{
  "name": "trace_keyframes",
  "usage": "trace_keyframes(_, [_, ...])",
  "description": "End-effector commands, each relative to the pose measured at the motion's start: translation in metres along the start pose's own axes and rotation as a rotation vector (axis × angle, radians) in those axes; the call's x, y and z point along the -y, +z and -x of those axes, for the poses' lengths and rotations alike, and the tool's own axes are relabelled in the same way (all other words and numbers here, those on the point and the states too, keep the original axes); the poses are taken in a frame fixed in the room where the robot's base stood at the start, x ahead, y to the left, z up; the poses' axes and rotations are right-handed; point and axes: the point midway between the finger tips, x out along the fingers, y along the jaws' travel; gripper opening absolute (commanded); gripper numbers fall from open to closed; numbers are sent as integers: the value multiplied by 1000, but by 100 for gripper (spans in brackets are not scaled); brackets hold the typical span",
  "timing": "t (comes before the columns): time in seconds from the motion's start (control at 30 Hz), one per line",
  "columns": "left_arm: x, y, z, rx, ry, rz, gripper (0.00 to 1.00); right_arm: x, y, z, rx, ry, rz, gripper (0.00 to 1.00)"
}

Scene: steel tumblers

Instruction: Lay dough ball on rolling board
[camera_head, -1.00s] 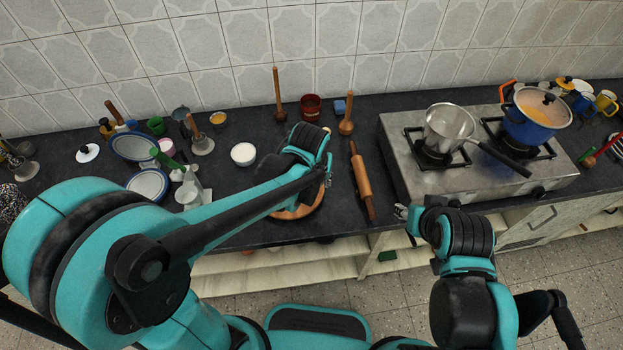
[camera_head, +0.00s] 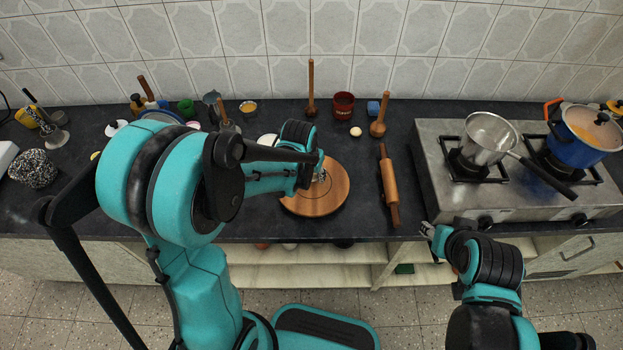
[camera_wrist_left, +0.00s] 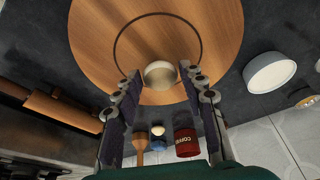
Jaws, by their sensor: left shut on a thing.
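The round wooden rolling board (camera_head: 335,196) lies on the dark counter near its front edge; it fills the top of the left wrist view (camera_wrist_left: 100,40). My left gripper (camera_head: 322,176) is over the board. In the left wrist view my left gripper (camera_wrist_left: 160,82) is shut on a pale dough ball (camera_wrist_left: 160,73), which shows between its fingers against the wood. I cannot tell whether the ball touches the board. In the head view the held ball is hidden. My right gripper (camera_head: 429,231) is at the counter's front edge, apart from the board; its fingers are too small to read.
A rolling pin (camera_head: 389,187) lies right of the board, then the stove (camera_head: 440,185) with a saucepan (camera_head: 488,138) and blue pot (camera_head: 575,148). Behind stand a red container (camera_head: 343,104), a small pale ball (camera_head: 356,131) and wooden-handled tools (camera_head: 378,127). A white bowl (camera_wrist_left: 270,72) sits near the board.

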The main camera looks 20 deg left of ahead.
Motion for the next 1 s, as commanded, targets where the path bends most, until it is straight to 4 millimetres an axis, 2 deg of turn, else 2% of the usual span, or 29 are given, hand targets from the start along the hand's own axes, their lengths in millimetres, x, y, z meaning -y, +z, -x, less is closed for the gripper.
trace_keyframes(0.03, [0, 4, -12, 0, 0, 0, 18, 0, 5, -7, 0, 0, 0, 40])
trace_keyframes(0.1, [0, 6, -20, 0, 0, 0, 18, 0, 7, -9, 0, 0, 0, 40])
trace_keyframes(0.47, [0, 7, -22, 0, 0, 0, 18, 0, 8, -11, 0, 0, 0, 40])
trace_keyframes(0.5, [0, 7, -23, 0, 0, 0, 43, 0, 8, -11, 0, 0, 0, 40])
trace_keyframes(0.57, [0, 7, -22, 0, 0, 0, 59, 0, 7, -10, 0, 0, 0, 40])
trace_keyframes(0.6, [0, 7, -21, 0, 0, 0, 61, 0, 7, -10, 0, 0, 0, 40])
trace_keyframes(0.87, [0, 6, -21, 0, 0, 0, 61, 0, 7, -10, 0, 0, 0, 40])
trace_keyframes(1.0, [0, 5, -12, 0, 0, 0, 61, 0, 3, -5, 0, 0, 0, 40])
